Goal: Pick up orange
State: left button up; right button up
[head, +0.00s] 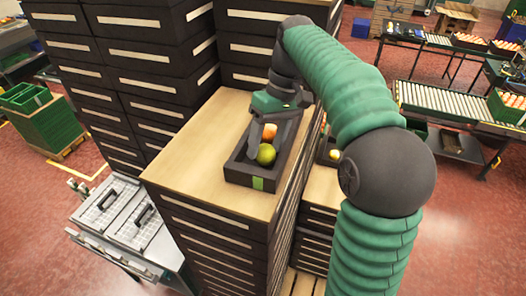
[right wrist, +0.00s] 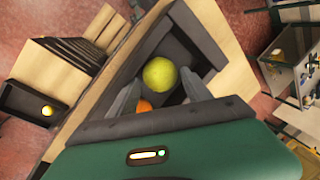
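An orange (head: 269,131) lies in a black tray (head: 238,172) on a wooden cabinet top. In the right wrist view, the orange (right wrist: 143,106) is low and partly hidden by a finger and the gripper body. A yellow-green fruit (head: 266,153) lies beside it in the same tray, and it shows whole in the right wrist view (right wrist: 160,73). My right gripper (head: 262,131) is over the tray, close to the orange. Its fingers (right wrist: 160,90) are spread apart with nothing clearly held between them. Contact with the orange cannot be told. My left gripper is not in view.
Tall dark drawer cabinets (head: 150,60) stand behind and left of the tray. A second dark tray with a yellow fruit (head: 335,154) sits lower on the right, partly behind my arm. The wooden top (head: 185,150) left of the tray is clear.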

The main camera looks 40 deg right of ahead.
jog(key=shift+s+a+f, duration=0.25)
jog(key=shift+s+a, duration=0.35)
jog(key=shift+a, duration=0.3)
jog(key=shift+o, duration=0.2)
jog(key=shift+a, duration=0.3)
jog(key=shift+w+a, duration=0.15)
jog(key=shift+w, duration=0.1)
jog(key=c, duration=0.5)
jog(key=shift+d, duration=0.2)
jog(key=c, duration=0.7)
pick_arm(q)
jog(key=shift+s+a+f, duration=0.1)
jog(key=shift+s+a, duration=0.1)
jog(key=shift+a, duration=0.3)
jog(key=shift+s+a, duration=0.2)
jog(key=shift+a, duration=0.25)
